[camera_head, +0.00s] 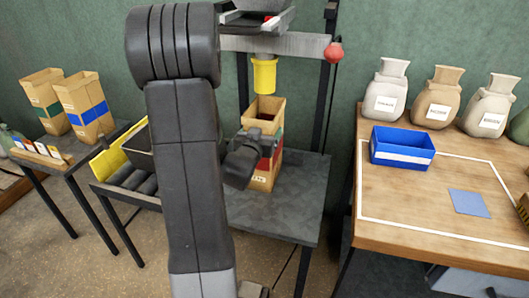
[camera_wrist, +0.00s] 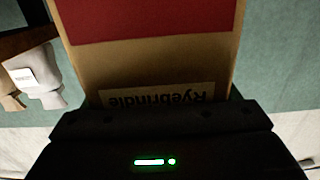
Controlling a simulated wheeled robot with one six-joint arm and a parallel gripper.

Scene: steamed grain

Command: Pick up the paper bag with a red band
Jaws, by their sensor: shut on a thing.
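The paper bag with a red band (camera_head: 268,163) stands on the dark grey table under the yellow spout, partly hidden by my arm. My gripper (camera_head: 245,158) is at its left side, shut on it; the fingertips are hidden. In the wrist view the bag (camera_wrist: 160,65) fills the middle, with its red band at the top and an upside-down label reading "Ryebrindle". My gripper (camera_wrist: 165,115) lies across the bottom there, right against the bag. A green patch shows above the red band in the head view; I cannot tell whether it belongs to a second bag.
The yellow spout (camera_head: 264,74) hangs from a frame just above. Bags with a green band (camera_head: 40,110) and a blue band (camera_head: 88,112) stand on the left table. A blue bin (camera_head: 402,147) and several sacks stand on the wooden table at right. The grey table's front right is clear.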

